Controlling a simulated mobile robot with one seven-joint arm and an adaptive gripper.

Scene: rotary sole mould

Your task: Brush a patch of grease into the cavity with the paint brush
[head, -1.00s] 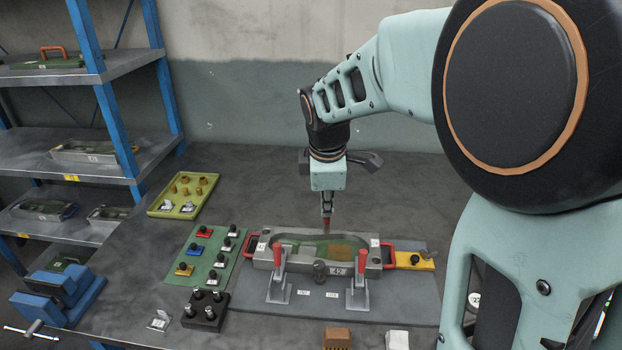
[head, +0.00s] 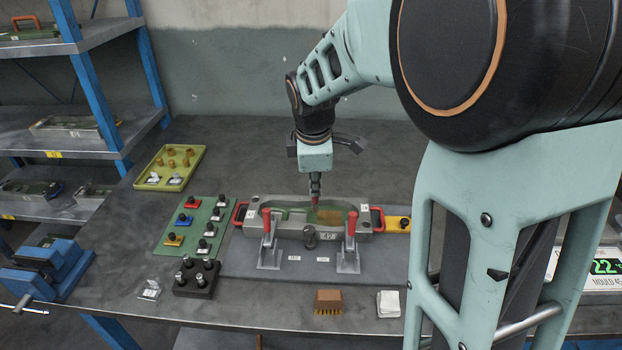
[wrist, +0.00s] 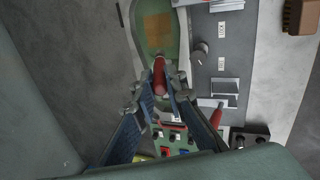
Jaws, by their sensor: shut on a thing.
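The grey mould (head: 372,231) lies on the bench with its long green cavity (head: 298,214) facing up. A brownish-amber patch (head: 332,215) covers part of the cavity's right half; it also shows in the wrist view (wrist: 158,28). My gripper (head: 315,178) is above the cavity, pointing down. It is shut on the red handle of the paint brush (head: 315,200), which also shows in the wrist view (wrist: 159,76). The brush is roughly upright, its lower end over the cavity beside the patch. The bristles are not clear, so I cannot tell if they touch.
Two red-handled clamps (head: 267,245) (head: 349,245) stand at the mould's front. A green board (head: 190,232) with knobs and a yellow tray (head: 168,168) lie left. A brown bristle brush (head: 328,302) and white cloth (head: 389,304) lie in front. Shelves stand at left.

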